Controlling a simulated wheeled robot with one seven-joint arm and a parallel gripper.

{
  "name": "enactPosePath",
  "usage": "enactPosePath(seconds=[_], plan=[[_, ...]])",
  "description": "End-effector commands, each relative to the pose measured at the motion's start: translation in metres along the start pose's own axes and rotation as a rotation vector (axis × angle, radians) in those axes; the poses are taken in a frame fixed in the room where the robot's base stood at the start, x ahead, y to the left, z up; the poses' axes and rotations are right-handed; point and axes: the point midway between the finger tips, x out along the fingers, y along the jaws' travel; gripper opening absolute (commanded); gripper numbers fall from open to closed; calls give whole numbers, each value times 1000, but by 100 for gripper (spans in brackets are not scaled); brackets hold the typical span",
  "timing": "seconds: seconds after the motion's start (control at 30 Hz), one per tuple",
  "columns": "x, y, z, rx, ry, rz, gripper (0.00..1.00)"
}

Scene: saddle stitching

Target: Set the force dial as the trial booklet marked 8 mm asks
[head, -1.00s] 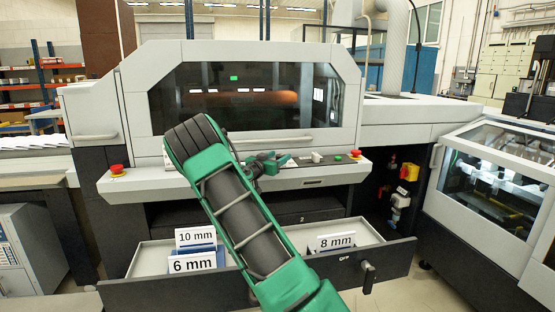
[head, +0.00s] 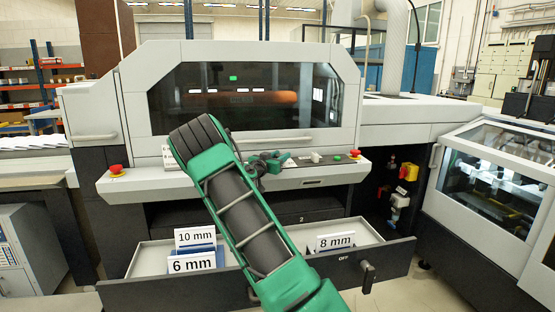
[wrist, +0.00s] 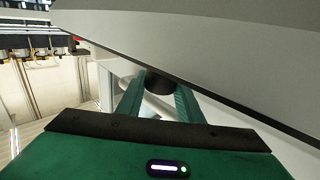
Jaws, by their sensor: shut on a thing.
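The booklet marked 8 mm (head: 335,241) stands in the right part of the open drawer, its label facing me. My gripper (head: 268,163) is at the front control ledge of the machine, partly behind my own arm. In the wrist view my gripper (wrist: 158,100) has its two green fingers on either side of a dark round knob (wrist: 160,84) below a grey panel edge. It is shut on this knob, which looks like the force dial. The dial's scale and pointer cannot be read in either view.
Booklets marked 10 mm (head: 195,237) and 6 mm (head: 191,262) stand in the left part of the drawer (head: 140,262). Red stop buttons (head: 116,170) and a green button (head: 355,153) sit on the ledge. A dark handle (head: 368,275) sticks out at the drawer's front right.

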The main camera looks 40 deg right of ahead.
Motion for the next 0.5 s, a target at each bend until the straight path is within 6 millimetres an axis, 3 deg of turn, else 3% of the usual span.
enactPosePath(seconds=[0.5], plan=[[0, -2, -3, 9, 3, -317, 11]])
